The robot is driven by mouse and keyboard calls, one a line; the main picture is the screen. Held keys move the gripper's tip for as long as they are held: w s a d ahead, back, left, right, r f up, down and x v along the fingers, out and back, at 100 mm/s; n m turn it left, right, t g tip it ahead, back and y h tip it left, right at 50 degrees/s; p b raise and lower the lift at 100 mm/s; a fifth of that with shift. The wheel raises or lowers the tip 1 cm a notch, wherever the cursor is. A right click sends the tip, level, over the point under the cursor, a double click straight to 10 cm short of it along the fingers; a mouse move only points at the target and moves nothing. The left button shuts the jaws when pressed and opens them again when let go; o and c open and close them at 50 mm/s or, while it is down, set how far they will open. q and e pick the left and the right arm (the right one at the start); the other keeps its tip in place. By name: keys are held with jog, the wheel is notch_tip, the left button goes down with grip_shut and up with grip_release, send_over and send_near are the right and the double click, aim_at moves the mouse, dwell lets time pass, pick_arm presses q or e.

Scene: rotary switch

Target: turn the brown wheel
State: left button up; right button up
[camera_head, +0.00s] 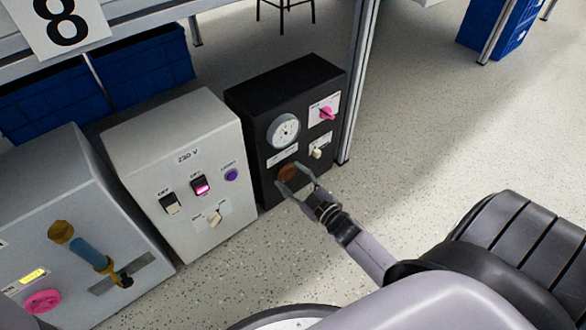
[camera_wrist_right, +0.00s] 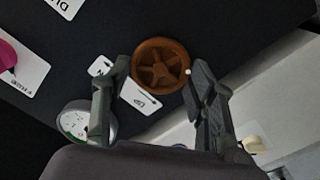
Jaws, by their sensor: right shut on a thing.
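The brown wheel (camera_head: 288,172) is on the lower front of the black box (camera_head: 288,98), below the round gauge. In the right wrist view the wheel (camera_wrist_right: 160,64) shows as a round knob with spokes, its face mostly clear. My right gripper (camera_head: 291,177) is at the wheel and shut on it, with one finger on each side. In the right wrist view its fingers (camera_wrist_right: 158,75) flank the wheel's rim. In the head view the fingers partly cover the wheel. My left gripper is not in view.
The black box also carries a white gauge (camera_head: 283,131), a pink knob (camera_head: 327,114) and a white switch (camera_head: 317,152). A grey box with switches (camera_head: 180,150) stands to its left. A metal post (camera_head: 358,80) rises beside the black box. Open floor (camera_head: 430,130) lies to the right.

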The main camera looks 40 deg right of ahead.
jog(key=o, duration=0.8)
jog(key=shift+c, duration=0.2)
jog(key=o, duration=0.4)
jog(key=shift+s, duration=0.1)
jog(key=s, duration=0.8)
jog(key=s+d, duration=0.1)
jog(key=s, duration=0.2)
jog(key=shift+s, duration=0.4)
